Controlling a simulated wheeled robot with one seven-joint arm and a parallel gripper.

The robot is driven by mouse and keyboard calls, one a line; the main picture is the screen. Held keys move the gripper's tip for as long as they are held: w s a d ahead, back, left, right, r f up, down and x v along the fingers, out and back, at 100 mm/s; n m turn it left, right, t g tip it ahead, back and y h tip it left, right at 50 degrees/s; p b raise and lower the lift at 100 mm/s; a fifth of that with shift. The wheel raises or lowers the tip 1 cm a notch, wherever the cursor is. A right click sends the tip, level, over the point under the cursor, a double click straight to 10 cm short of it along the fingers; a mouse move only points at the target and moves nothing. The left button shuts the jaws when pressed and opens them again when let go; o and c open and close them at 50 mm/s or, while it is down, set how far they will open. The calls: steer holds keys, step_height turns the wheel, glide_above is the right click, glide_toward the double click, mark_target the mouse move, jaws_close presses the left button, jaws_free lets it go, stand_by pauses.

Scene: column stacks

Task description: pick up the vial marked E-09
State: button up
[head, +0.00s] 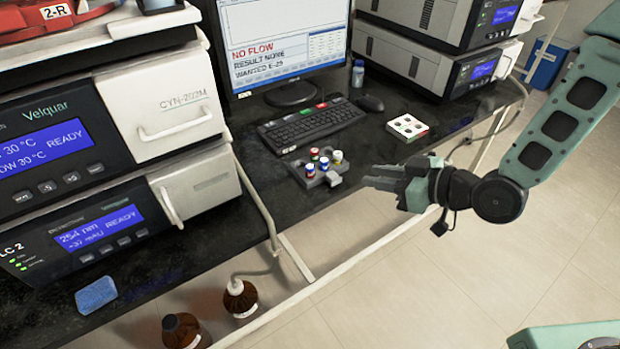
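Several small vials (324,164) stand upright in a grey rack (300,173) on the black bench, in front of the keyboard. Their caps are red, blue and pale. Their marks are too small to read, so I cannot tell which one is E-09. My gripper (372,176) is to the right of the rack, pointing left towards it, apart from the vials. I see nothing held in it. The finger spacing is too unclear from this side to tell open from shut.
A keyboard (312,124), mouse (370,103) and monitor (288,45) stand behind the rack. Instruments flank the bench at left (185,95) and right (440,68). The bench's front edge runs below the rack.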

steer(key=shift+a+f+b, duration=0.7)
steer(key=shift+f+b, duration=0.05)
steer(key=shift+b, duration=1.95)
glide_toward(313, 169)
steer(key=x, duration=0.3)
steer(key=shift+w+a+r, duration=0.1)
steer(key=shift+r, duration=0.05)
steer(key=shift+f+p+x, duration=0.15)
steer(key=shift+p+x, duration=0.05)
steer(key=shift+x, duration=1.25)
steer(key=shift+f+p+x, duration=0.15)
steer(key=shift+x, duration=1.35)
steer(key=c, duration=0.4)
